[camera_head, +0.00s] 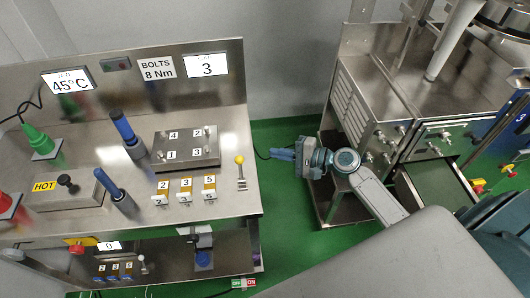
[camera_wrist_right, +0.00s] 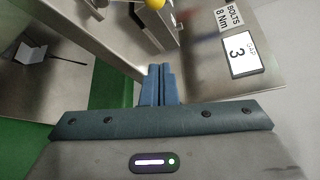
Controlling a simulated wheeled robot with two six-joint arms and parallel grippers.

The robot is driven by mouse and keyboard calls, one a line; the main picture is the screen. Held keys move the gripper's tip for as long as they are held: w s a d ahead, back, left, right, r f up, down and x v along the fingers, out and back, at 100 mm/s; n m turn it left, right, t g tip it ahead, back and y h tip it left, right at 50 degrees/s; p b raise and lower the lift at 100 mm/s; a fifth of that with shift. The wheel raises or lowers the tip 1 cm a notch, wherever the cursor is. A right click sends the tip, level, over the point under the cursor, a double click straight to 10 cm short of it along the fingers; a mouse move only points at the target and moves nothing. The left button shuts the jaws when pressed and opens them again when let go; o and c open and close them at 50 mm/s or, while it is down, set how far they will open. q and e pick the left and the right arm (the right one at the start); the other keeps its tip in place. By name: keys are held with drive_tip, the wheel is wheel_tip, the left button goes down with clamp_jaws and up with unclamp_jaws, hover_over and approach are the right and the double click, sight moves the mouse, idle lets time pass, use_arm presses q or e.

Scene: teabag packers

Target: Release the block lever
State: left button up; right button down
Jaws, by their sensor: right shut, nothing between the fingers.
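A lever with a yellow ball knob (camera_head: 239,160) stands upright at the right end of the steel bench, right of the numbered metal block (camera_head: 187,148). The yellow knob also shows at the top edge of the right wrist view (camera_wrist_right: 155,4), just beyond the fingertips. My right gripper (camera_head: 272,154) is shut and empty, to the right of the lever and apart from it, with its blue fingers pointing left. The shut fingers show in the right wrist view (camera_wrist_right: 160,68). My left gripper is not in view.
The bench (camera_head: 235,204) also carries blue-handled tools (camera_head: 125,132), a green tool (camera_head: 40,142) and a HOT block (camera_head: 62,190). A steel cabinet (camera_head: 365,120) with an open drawer stands at the right. Green floor lies between bench and cabinet.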

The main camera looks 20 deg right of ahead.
sight(240, 168)
drive_tip(key=p+x, duration=0.1)
drive_tip(key=x, duration=0.2)
drive_tip(key=p+x, duration=0.1)
drive_tip(key=x, duration=0.2)
drive_tip(key=p+x, duration=0.1)
drive_tip(key=x, duration=0.2)
drive_tip(key=shift+a+r, duration=0.15)
drive_tip(key=shift+r, duration=0.15)
drive_tip(key=shift+s+a+r+p, duration=0.25)
drive_tip(key=shift+s+a+p, duration=0.1)
drive_tip(key=shift+s+p, duration=0.25)
drive_tip(key=shift+s+a+r+p, duration=0.25)
drive_tip(key=shift+s+a+p, duration=0.1)
drive_tip(key=shift+s+p, duration=0.2)
drive_tip(key=shift+s+a+r, duration=0.15)
drive_tip(key=shift+s, duration=0.3)
drive_tip(key=shift+w, duration=0.1)
